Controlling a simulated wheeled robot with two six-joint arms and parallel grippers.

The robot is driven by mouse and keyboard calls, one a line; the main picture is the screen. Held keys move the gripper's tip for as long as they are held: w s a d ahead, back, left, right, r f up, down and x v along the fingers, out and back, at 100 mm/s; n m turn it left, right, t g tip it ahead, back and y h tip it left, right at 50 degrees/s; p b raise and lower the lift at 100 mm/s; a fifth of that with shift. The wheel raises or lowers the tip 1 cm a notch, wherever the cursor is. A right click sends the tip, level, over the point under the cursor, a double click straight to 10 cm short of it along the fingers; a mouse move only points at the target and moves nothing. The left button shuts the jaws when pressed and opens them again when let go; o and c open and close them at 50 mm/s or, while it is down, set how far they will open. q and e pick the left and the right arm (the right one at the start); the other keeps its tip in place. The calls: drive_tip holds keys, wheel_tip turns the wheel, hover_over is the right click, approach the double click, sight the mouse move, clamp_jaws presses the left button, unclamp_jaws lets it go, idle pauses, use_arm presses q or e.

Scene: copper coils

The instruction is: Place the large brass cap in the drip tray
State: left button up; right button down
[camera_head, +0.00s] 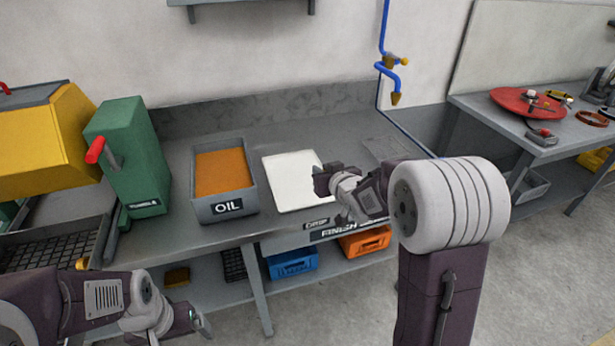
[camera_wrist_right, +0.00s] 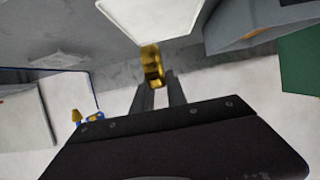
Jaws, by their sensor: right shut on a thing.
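My right gripper (camera_head: 324,181) is over the front right part of a flat white tray (camera_head: 288,183) on the bench; a small label in front of it seems to read "DRIP". In the right wrist view, the gripper (camera_wrist_right: 158,78) is shut on a gold-coloured brass cap (camera_wrist_right: 152,64) held at its fingertips. The white tray (camera_wrist_right: 150,14) shows just past the cap in that view, with the cap apart from or only overlapping its edge; I cannot tell its height. My left gripper (camera_head: 193,320) is low at the front left; its jaws are unclear.
A green machine (camera_head: 145,165) with a red handle is further left. A blue hose with a brass nozzle (camera_head: 395,98) hangs at the back right. Blue and orange crates (camera_head: 292,263) sit below.

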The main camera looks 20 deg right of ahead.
drive_tip(key=w+a+f, duration=0.1)
drive_tip(key=w+f, duration=0.1)
drive_tip(key=w, duration=0.1)
drive_tip(key=w+a+f, duration=0.2)
drive_tip(key=w, duration=0.1)
drive_tip(key=w+a+f, duration=0.2)
drive_tip(key=w, duration=0.1)
drive_tip(key=shift+w+f, duration=0.15)
drive_tip(key=shift+f, duration=0.1)
drive_tip(key=shift+w+a+f, duration=0.15)
drive_tip(key=shift+w+a, duration=0.1)
drive_tip(key=shift+w, duration=0.05)
drive_tip(key=shift+f+b, duration=0.45)
drive_tip(key=shift+f, duration=1.55)
drive_tip(key=shift+f, duration=0.2)
drive_tip(key=c, duration=1.3)
unclamp_jaws()
drive_tip(key=shift+r, duration=0.1)
